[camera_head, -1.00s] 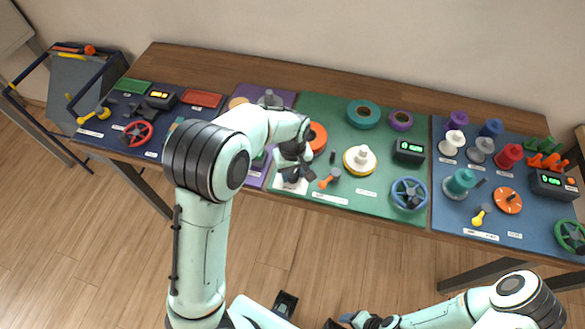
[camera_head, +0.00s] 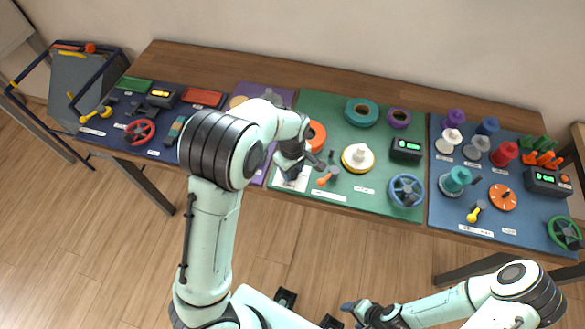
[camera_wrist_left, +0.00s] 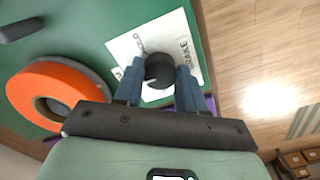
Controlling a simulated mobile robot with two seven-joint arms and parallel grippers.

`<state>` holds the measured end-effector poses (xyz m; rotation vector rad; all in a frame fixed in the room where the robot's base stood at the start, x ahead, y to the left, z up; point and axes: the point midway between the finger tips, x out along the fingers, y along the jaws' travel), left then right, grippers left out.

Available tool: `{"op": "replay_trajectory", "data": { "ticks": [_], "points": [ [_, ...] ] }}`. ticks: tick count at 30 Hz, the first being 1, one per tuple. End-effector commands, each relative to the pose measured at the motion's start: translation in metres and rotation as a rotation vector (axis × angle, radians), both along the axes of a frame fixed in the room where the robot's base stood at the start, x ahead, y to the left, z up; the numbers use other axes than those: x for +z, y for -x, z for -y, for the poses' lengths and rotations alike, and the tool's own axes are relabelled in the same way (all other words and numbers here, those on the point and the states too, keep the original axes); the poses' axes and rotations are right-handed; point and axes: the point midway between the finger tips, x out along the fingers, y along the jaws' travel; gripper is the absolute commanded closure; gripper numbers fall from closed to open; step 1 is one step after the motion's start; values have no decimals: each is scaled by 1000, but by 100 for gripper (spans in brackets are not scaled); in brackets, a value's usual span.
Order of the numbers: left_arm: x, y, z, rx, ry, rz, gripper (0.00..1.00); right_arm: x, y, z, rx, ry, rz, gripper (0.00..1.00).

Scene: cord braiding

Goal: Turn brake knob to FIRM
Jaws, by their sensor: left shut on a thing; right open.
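The black brake knob (camera_wrist_left: 160,70) sits on a white label card (camera_wrist_left: 124,48) at the front left of the green panel. The card's print shows "BRAKE" along one side, and part of the other lettering is covered. A light pointer mark shows on the knob. My left gripper (camera_wrist_left: 158,82) has its two blue fingers on either side of the knob, closed on it. In the head view my left gripper (camera_head: 292,172) covers the knob. My right gripper (camera_head: 352,310) is low at the front, away from the table and empty.
An orange ring (camera_wrist_left: 52,92) lies beside the card on the green panel (camera_head: 335,110). An orange lever (camera_head: 327,178), a yellow-and-white spool (camera_head: 358,157) and a blue handwheel (camera_head: 406,190) stand to the right. The table's front edge is close to the card.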

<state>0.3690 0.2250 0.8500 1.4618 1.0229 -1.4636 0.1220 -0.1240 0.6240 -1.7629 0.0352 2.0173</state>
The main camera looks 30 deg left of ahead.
Motion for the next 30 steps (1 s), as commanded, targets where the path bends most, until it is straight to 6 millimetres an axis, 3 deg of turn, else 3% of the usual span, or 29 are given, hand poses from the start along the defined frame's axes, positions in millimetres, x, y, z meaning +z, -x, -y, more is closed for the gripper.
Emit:
{"op": "replay_trajectory", "data": {
  "ticks": [6,7,9,20,23,30],
  "points": [
    [1,-1,-1,0,-1,4,91,0,0,0,0,0,0,35],
    [1,-1,-1,0,-1,4,51,0,0,0,0,0,0,35],
    [1,-1,-1,-1,-1,4,35,0,0,0,0,0,0,35],
    [6,-1,0,-2,0,4,35,1,-1,0,0,0,1,35],
    [19,-2,0,-2,1,5,35,4,-2,0,0,0,2,35],
    [73,-3,0,-1,2,10,35,14,-9,0,0,0,11,35]
  ]
}}
